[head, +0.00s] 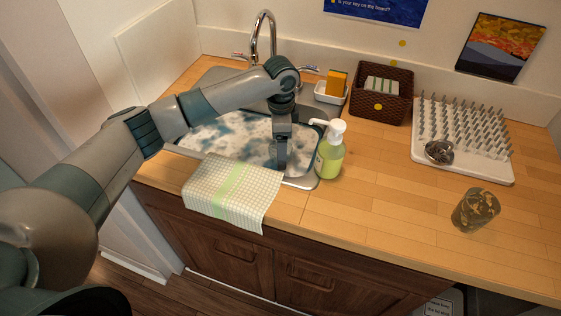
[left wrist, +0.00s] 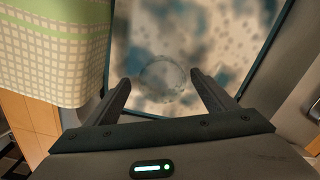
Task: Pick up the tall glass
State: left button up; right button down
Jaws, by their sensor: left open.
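My left gripper (head: 281,163) points down into the right part of the sink (head: 303,183), close to the soap bottle. In the left wrist view its two fingers (left wrist: 160,82) are apart. A clear round rim, apparently a glass (left wrist: 165,80), shows in the cloudy water between and just beyond the fingertips; nothing is gripped. I cannot tell its height or how deep it stands. In the head view my gripper hides that spot. Another clear glass with a brownish pattern (head: 475,210) stands on the counter at the right. My right gripper is not in view.
A green soap bottle (head: 329,155) stands right of the sink. A checked towel (head: 232,192) hangs over the front edge. A faucet (head: 263,35), sponge dish (head: 330,94), brown basket (head: 381,100) and drying rack (head: 463,140) are behind. The counter's front right is mostly clear.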

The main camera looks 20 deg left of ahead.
pick_arm(q)
notch_tip(320, 180, down, 4)
jog(key=shift+w+a+f+p, duration=0.1)
jog(key=shift+w+p, duration=0.05)
jog(key=shift+p, duration=0.85)
jog(key=shift+f, duration=0.45)
jog(key=c, duration=1.4)
jog(key=shift+r, duration=0.15)
